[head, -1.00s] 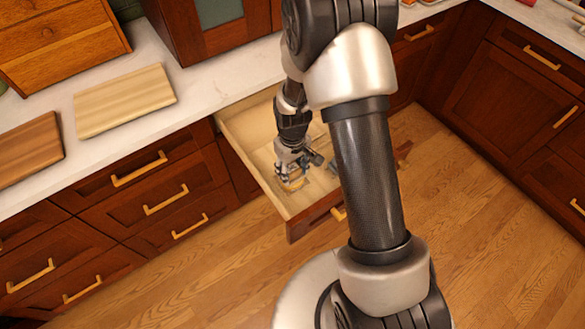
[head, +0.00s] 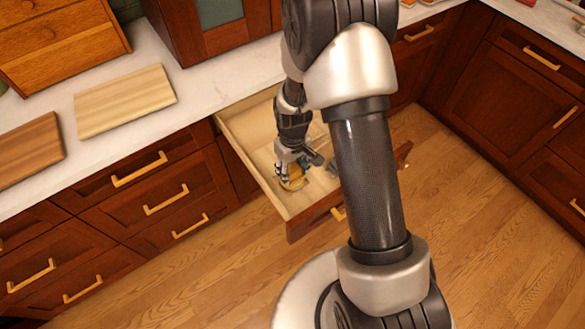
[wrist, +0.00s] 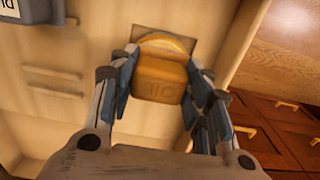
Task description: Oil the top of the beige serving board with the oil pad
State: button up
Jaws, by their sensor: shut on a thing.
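The beige serving board (head: 125,101) lies flat on the white counter at the left in the head view. My gripper (head: 291,184) is inside the open drawer. The wrist view shows my gripper (wrist: 160,85) shut on the yellow-orange oil pad (wrist: 160,78), which has faint lettering on its face. The oil pad also shows in the head view (head: 293,184), partly hidden by the fingers. The pad is over the drawer floor; I cannot tell whether it touches it.
The open drawer (head: 262,190) has wooden walls around my gripper. A grey-blue lettered block (wrist: 28,10) is also in it. A darker brown board (head: 27,150) lies left of the beige one. A wooden drawer box (head: 60,40) stands behind. Counter right of the beige board is clear.

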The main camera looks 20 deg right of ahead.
aim_at(293, 169)
jog(key=shift+r+p, duration=2.25)
jog(key=shift+r, duration=1.1)
